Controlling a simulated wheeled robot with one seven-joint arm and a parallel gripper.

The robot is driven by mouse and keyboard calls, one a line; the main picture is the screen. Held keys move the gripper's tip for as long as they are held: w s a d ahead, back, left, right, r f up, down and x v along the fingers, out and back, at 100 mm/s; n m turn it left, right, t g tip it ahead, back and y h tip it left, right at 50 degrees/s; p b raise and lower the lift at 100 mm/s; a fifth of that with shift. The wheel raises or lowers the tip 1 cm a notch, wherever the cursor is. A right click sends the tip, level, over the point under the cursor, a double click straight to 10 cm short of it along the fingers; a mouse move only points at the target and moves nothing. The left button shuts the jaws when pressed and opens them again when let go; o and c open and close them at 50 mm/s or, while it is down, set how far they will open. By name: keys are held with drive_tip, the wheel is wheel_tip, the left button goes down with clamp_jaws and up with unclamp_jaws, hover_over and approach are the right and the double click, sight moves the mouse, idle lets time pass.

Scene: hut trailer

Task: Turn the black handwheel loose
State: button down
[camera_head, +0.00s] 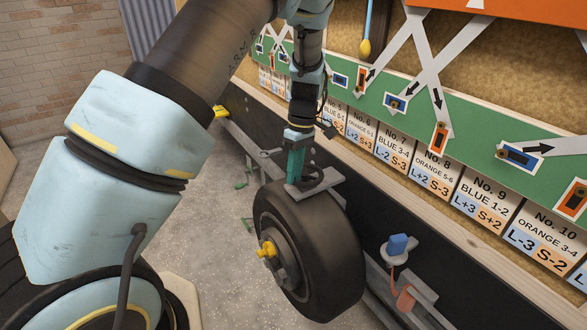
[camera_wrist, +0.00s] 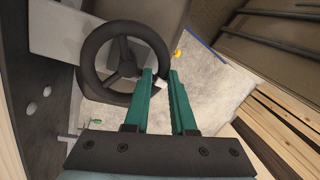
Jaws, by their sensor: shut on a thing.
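The black handwheel (camera_wrist: 87,56) is a round rim with three spokes and a hub. In the wrist view it fills the upper left. The fingertips partly hide that stretch of rim.
A black tyre (camera_head: 335,255) with a yellow-capped hub stands just below the handwheel. A dark trailer side and a labelled board (camera_head: 465,150) run close along the right. A blue-topped fitting (camera_head: 397,246) sits right of the tyre. Grey floor (camera_head: 215,205) is open at the left.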

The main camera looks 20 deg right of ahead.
drive_tip(key=shift+r+n, duration=0.1)
drive_tip(key=shift+n, duration=0.4)
drive_tip(key=c, duration=1.1)
unclamp_jaws()
drive_tip(key=shift+s, duration=0.1)
drive_tip(key=shift+o, duration=0.2)
wheel_tip(320, 180, up, 10)
drive_tip(key=w+d+b, duration=0.1)
drive_tip(key=b, duration=0.1)
drive_tip(key=shift+d+r, duration=0.25)
drive_tip(key=shift+d, duration=0.1)
drive_tip(key=shift+w, duration=0.15)
drive_tip(key=s+a+m+t+h, duration=0.15)
drive_tip(key=a+m, duration=0.35)
drive_tip(key=a, duration=1.8)
drive_tip(key=s+a+f+m+t, duration=0.1)
drive_tip(key=s+a+m, duration=0.2)
drive_tip(key=s+a, duration=0.3)
drive_tip(key=a, duration=0.3)
drive_tip(key=shift+s+a+h, duration=0.15)
drive_tip(key=shift+s+h, duration=0.2)
drive_tip(key=shift+s, duration=0.05)
